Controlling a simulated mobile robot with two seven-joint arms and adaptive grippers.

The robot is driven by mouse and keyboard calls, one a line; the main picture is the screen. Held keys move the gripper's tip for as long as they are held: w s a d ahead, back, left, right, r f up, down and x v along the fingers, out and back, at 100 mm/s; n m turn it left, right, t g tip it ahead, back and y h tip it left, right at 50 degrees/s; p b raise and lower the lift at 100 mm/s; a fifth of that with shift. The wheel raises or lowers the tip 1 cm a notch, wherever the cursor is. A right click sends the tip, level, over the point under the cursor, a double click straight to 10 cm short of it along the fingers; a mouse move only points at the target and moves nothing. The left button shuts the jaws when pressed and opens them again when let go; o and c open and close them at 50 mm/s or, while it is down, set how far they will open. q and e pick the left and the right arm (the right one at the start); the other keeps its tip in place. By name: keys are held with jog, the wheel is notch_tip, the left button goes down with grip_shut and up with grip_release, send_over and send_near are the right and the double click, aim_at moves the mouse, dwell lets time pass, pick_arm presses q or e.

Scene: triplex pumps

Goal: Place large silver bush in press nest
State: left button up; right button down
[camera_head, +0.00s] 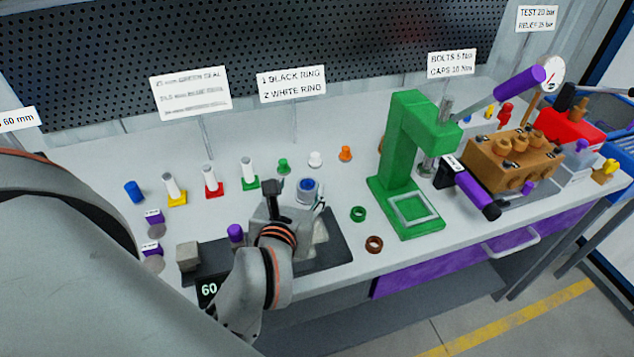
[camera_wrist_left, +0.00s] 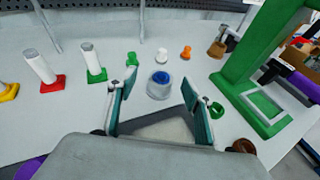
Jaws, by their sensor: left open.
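A short silver round piece with a blue centre, which looks like the large silver bush (camera_head: 308,189), stands on the bench just beyond my left gripper (camera_head: 297,196). In the left wrist view the bush (camera_wrist_left: 159,86) shows upright ahead, in the gap between the two fingers of the left gripper (camera_wrist_left: 158,94). The fingers are apart and empty; I cannot tell if they reach around it. The green press (camera_head: 407,150) stands to the right, with a pale square frame, apparently the nest (camera_head: 393,207), on its base. My right gripper is not in view.
A green ring (camera_head: 358,214) and a brown ring (camera_head: 374,244) lie between the bush and the press. Small green, white and orange (camera_head: 345,153) pieces stand behind. White posts on coloured bases (camera_head: 211,181) are at left. A purple-ended lever (camera_head: 520,90) extends from the press.

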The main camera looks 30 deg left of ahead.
aim_at(306, 187)
pick_arm(q)
jog(key=shift+d+f+h, duration=0.2)
jog(key=shift+f+h, duration=0.1)
jog(key=shift+f, duration=0.15)
jog(key=shift+d+f+h, duration=0.2)
jog(key=shift+f+h, duration=0.1)
jog(key=shift+f, duration=0.15)
jog(key=shift+b+x, duration=0.9)
jog(key=shift+b, duration=0.1)
jog(key=shift+w+a+f+b, duration=0.15)
jog(key=shift+w+f+b, duration=0.2)
jog(key=shift+w+b, duration=0.05)
jog(key=x, duration=0.4)
jog(key=shift+a, duration=0.35)
jog(key=shift+w+a+f, duration=0.1)
jog(key=shift+w+f, duration=0.05)
jog(key=shift+w, duration=0.1)
jog(key=shift+c, duration=0.4)
jog(key=c, duration=1.2)
jog(key=shift+c, duration=0.8)
